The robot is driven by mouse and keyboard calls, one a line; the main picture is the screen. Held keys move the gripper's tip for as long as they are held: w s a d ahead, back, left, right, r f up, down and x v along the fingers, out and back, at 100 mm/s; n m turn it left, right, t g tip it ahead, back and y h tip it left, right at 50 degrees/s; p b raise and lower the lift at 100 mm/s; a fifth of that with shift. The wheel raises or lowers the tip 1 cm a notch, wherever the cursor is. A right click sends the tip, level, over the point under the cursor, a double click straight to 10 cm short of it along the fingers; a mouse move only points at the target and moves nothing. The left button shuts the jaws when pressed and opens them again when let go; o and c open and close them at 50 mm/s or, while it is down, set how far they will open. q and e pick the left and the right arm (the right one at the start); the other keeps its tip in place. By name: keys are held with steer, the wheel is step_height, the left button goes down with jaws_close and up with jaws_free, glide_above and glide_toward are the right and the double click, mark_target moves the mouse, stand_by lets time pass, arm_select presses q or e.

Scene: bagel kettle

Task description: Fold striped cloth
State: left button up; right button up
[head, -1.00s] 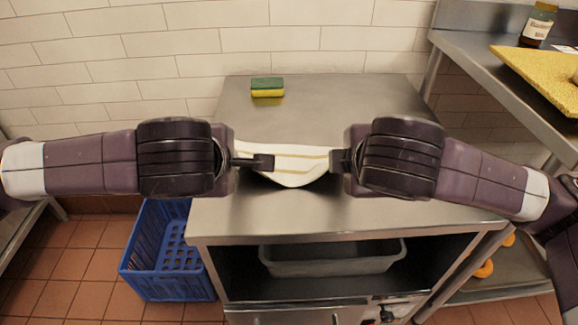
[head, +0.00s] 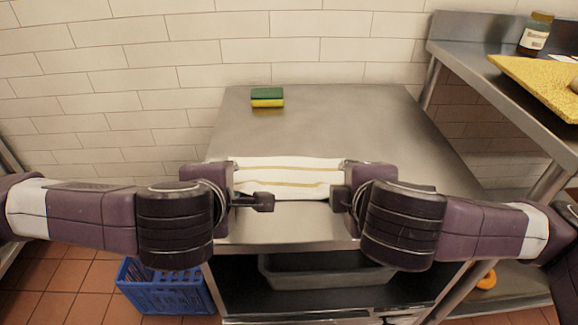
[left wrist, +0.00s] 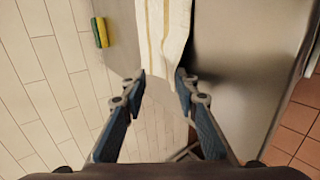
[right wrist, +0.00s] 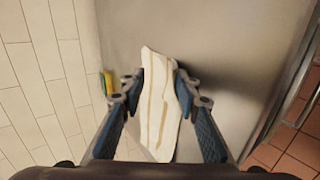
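The striped cloth (head: 288,175), white with tan stripes, lies as a flat folded strip on the steel counter (head: 320,115). It also shows in the left wrist view (left wrist: 163,35) and the right wrist view (right wrist: 158,105). My left gripper (head: 262,202) is at the cloth's left front; in the left wrist view its fingers (left wrist: 160,82) are apart on either side of the cloth's end. My right gripper (head: 342,198) is at the right front; in the right wrist view its fingers (right wrist: 155,82) are also apart, with cloth showing between them. Whether any finger touches the cloth is unclear.
A green and yellow sponge (head: 267,97) sits at the counter's back left. A blue crate (head: 165,288) is on the floor at left. A grey tray (head: 325,270) is on the shelf below.

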arm_select(q)
steer(key=shift+r, duration=0.1)
arm_select(e)
steer(key=shift+r, duration=0.1)
